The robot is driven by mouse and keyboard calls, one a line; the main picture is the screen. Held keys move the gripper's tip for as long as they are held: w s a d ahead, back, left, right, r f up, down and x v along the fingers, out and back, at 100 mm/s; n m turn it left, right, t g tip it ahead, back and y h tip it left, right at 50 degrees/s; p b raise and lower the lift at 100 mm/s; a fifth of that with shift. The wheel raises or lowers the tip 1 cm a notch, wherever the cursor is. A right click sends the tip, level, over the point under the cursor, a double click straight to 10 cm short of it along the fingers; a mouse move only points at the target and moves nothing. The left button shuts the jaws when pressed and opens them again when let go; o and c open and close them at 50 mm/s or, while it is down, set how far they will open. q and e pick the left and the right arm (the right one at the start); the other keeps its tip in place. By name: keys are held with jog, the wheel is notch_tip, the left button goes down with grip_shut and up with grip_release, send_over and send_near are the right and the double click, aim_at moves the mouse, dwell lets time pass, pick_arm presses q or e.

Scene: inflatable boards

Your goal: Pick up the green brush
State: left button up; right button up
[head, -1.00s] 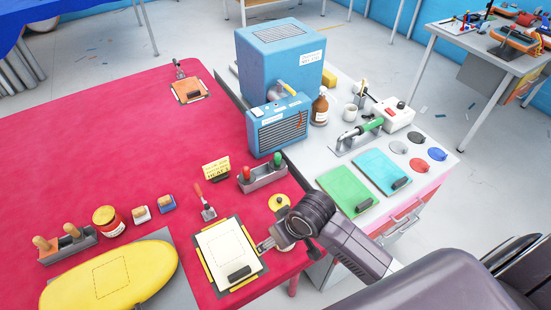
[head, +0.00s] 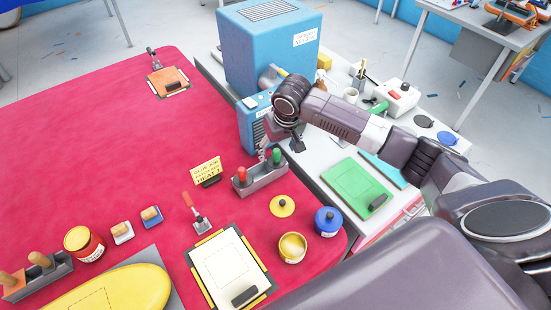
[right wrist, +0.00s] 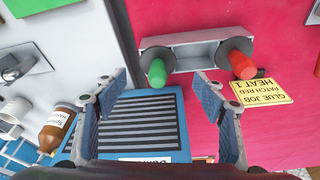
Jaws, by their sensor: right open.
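The green brush (head: 275,156) stands in a grey holder (head: 264,184) on the red table, beside a red brush (head: 242,174). My right gripper (head: 280,143) is just behind and above the green brush, close to the blue heater box. In the right wrist view the green brush (right wrist: 157,72) shows its rounded handle end between the open fingers (right wrist: 158,88), nearer the left finger. The red brush (right wrist: 242,65) is just beyond the right finger. The jaws are empty. My left gripper is not in view.
A blue slatted box (right wrist: 140,125) lies under the jaws in the wrist view. A yellow sign (head: 206,170) stands left of the holder. A yellow pot (head: 292,247) and a blue pot (head: 328,221) stand in front.

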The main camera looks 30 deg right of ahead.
aim_at(277, 152)
jog(key=shift+p+x, duration=0.5)
jog(key=shift+x, duration=0.5)
jog(key=x, duration=0.3)
jog(key=shift+w+d+r, duration=0.1)
jog(key=shift+w+d, duration=0.05)
jog(key=c, duration=0.7)
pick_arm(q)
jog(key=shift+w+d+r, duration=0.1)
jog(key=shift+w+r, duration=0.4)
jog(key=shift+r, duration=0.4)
pick_arm(e)
jog(key=c, duration=0.5)
